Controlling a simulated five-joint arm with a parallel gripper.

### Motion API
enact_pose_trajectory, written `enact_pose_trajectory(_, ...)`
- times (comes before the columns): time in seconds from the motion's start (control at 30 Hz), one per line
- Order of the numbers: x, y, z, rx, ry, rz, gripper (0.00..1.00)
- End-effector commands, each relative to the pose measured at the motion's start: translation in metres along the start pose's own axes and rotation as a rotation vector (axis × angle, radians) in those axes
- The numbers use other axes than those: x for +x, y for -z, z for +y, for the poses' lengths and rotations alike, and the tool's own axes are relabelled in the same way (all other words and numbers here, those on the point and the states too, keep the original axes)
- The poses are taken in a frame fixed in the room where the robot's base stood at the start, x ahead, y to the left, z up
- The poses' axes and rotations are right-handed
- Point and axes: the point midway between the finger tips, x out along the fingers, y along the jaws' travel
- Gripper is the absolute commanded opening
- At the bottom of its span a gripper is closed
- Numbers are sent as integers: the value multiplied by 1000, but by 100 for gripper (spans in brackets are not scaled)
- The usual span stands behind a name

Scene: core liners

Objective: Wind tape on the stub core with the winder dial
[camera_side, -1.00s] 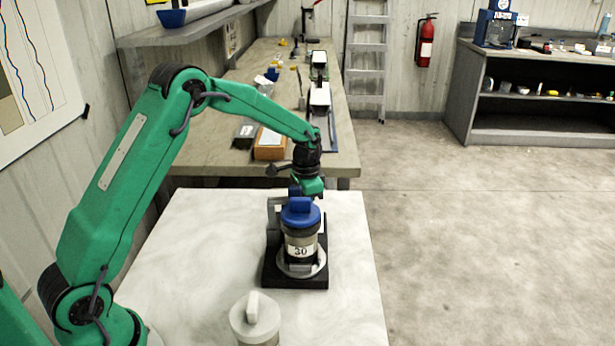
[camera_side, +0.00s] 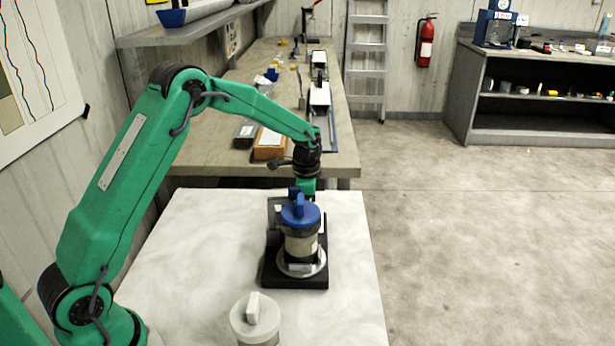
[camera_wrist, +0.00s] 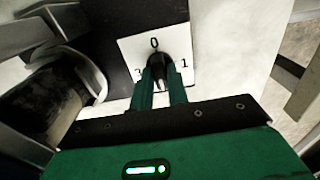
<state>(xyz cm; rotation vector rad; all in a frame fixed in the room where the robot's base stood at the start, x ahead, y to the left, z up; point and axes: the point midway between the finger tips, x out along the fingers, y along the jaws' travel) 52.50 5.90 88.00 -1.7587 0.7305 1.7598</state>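The winder's black base (camera_side: 296,280) stands on the white table, and a core (camera_side: 301,245) with a blue cap (camera_side: 300,211) stands upright on its pale round plate. The core also shows as a dark cylinder at left in the wrist view (camera_wrist: 45,108). I cannot make out tape on it. The white dial plate (camera_wrist: 132,48), marked 0, 1 and a partly hidden 3, has a black knob (camera_wrist: 158,62). My gripper (camera_wrist: 160,78) has its green fingers closed on both sides of that knob. In the side view my gripper (camera_side: 307,184) is behind the blue cap, its fingertips hidden.
A white-lidded container (camera_side: 255,318) stands on the white table (camera_side: 195,250) in front of the winder. The table is clear to the left and right of the winder. A cluttered bench (camera_side: 205,155) lies behind.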

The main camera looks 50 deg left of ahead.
Motion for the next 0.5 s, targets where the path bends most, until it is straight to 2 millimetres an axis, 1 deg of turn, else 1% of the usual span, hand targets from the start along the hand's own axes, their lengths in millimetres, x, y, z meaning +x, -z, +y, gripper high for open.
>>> enact_pose_trajectory(0.03,-1,0,0,0,1,1,26)
enact_pose_trajectory(0.1,-1,0,0,0,1,1,36)
enact_pose_trajectory(0.37,0,0,0,-1,1,1,36)
enact_pose_trajectory(0.5,-4,0,0,-1,2,1,36)
